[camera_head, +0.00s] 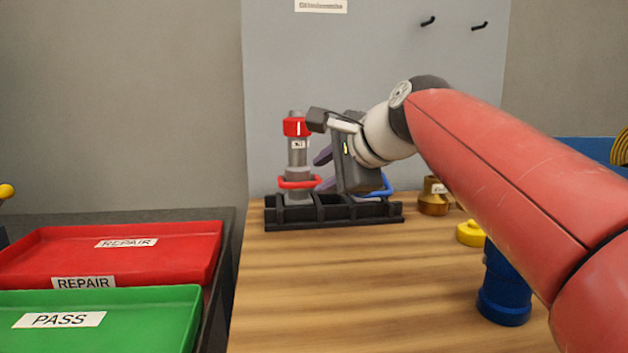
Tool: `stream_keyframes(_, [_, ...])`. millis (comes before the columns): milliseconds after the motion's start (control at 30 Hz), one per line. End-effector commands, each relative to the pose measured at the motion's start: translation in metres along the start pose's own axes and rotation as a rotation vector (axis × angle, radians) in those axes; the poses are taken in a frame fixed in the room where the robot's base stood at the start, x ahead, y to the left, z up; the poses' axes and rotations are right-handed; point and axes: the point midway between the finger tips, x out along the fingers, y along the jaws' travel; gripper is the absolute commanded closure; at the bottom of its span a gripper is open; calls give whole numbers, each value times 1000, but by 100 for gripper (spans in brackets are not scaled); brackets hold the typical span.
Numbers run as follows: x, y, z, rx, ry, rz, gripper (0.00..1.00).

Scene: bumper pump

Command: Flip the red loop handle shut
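The red loop handle (287,184) rings the lower part of an upright grey pump (297,158) with a red top (292,128). The loop looks about level and sticks out to both sides of the pump. The pump stands in the left part of a black rack (290,222). My gripper (319,172) is just right of the pump, its purple fingers pointing left. The two fingers are apart, one above the other, with nothing seen between them. The lower fingertip is close to the loop's right end; I cannot tell whether they touch.
A blue loop (388,187) shows behind my gripper at the rack's right. A brass part (433,200), a yellow piece (470,233) and a blue cylinder (503,290) stand to the right. Red (180,250) and green (150,320) trays lie left. The front tabletop is clear.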

Motion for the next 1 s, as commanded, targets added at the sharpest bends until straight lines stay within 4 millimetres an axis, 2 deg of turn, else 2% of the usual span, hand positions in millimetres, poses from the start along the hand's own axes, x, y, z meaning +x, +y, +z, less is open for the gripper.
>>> stream_keyframes(133, [-14,0,0,-1,0,-1,67])
stream_keyframes(433, [-17,0,0,-1,0,0,67])
stream_keyframes(567, [-15,1,3,33,-3,-21,84])
stream_keyframes(700, [-6,5,22,247,-29,-140,100])
stream_keyframes(833, [3,20,43,600,-74,-316,100])
stream_keyframes(1000, [4,54,49,1038,-132,-548,100])
